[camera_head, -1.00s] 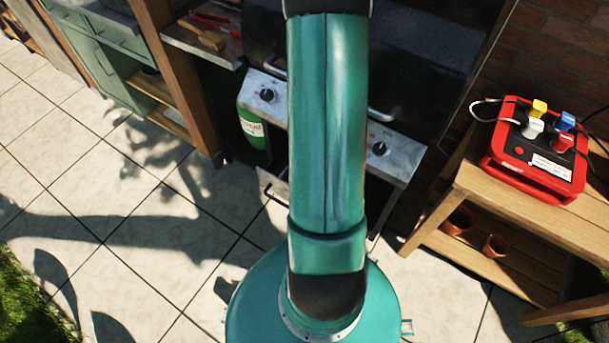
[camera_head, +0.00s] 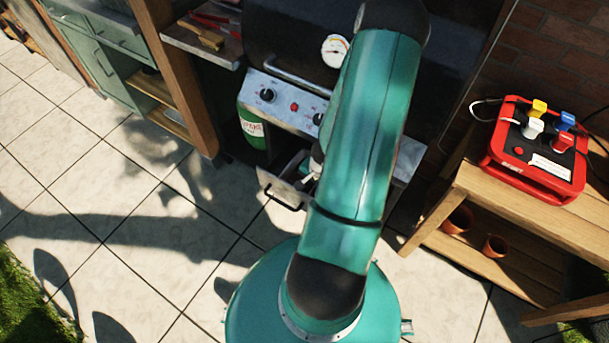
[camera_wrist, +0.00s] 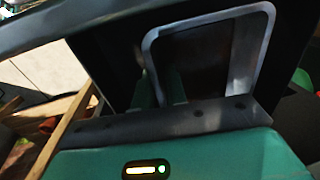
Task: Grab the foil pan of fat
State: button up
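The foil pan (camera_wrist: 207,20) shows in the wrist view as a silver rectangular rim around a dark brown inside. It sits within dark walls, which look like the inside of the open drawer (camera_head: 283,190) under the grill. My gripper (camera_wrist: 161,86) has its narrow green fingers at the left side of the pan, near its lower left corner. The rim runs down close to the fingertips. I cannot tell whether they touch or pinch it.
The grill (camera_head: 275,97) stands behind the drawer, with a green gas bottle (camera_head: 251,127) at its left. A wooden table (camera_head: 520,215) at the right carries a red box (camera_head: 535,150). Clay pots (camera_head: 495,246) stand on its lower shelf. The paving at left is clear.

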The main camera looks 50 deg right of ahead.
grip_shut()
jog(key=shift+r, duration=0.2)
dwell(0.4)
